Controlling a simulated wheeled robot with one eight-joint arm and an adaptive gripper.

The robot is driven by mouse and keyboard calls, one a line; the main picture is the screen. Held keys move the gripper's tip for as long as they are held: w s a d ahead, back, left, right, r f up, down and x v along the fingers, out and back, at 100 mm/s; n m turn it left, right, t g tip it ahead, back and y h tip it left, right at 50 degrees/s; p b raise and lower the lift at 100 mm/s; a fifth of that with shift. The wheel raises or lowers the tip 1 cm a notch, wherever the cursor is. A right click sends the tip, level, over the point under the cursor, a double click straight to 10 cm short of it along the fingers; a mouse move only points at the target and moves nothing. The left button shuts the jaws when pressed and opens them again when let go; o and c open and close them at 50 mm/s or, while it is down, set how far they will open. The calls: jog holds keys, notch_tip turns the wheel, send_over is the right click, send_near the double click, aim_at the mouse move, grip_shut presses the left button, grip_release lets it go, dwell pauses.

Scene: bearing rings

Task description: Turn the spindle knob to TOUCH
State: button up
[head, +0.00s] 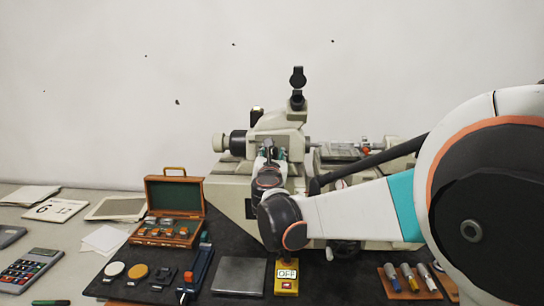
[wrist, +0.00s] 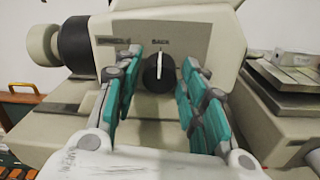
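The spindle knob (wrist: 154,74) is black with a white pointer line and sits on the pale front face of the machine (wrist: 205,38). Its pointer stands nearly upright, towards the word BACK printed above it. Another label to the left is too blurred to read. I cannot make out the word TOUCH. My gripper (wrist: 163,72) is open, with teal finger pads to the left and right of the knob and a gap on both sides. In the head view, my gripper (head: 272,152) is in front of the machine (head: 230,190), and the knob is hidden behind it.
An open wooden case (head: 176,190) of small parts stands left of the machine. A grey plate (head: 240,276) and a yellow switch block marked OFF (head: 286,284) lie on the dark mat in front. Several pens lie on a wooden rack (head: 408,292) at right.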

jog(key=c, duration=0.5)
jog(key=shift+o, duration=0.2)
jog(key=shift+m, duration=0.3)
jog(key=m+p, duration=0.1)
jog(key=m, duration=0.2)
jog(key=shift+p, duration=0.3)
jog(key=m+p, duration=0.1)
jog(key=m, duration=0.4)
jog(key=shift+d+f, duration=0.1)
jog(key=m+p, duration=0.1)
jog(key=m, duration=0.3)
jog(key=shift+f+m, duration=0.1)
jog(key=shift+m, duration=0.3)
jog(key=m, duration=0.4)
jog(key=shift+s+f+m+h, duration=0.1)
jog(key=shift+m+h, duration=0.2)
jog(key=shift+m, duration=0.1)
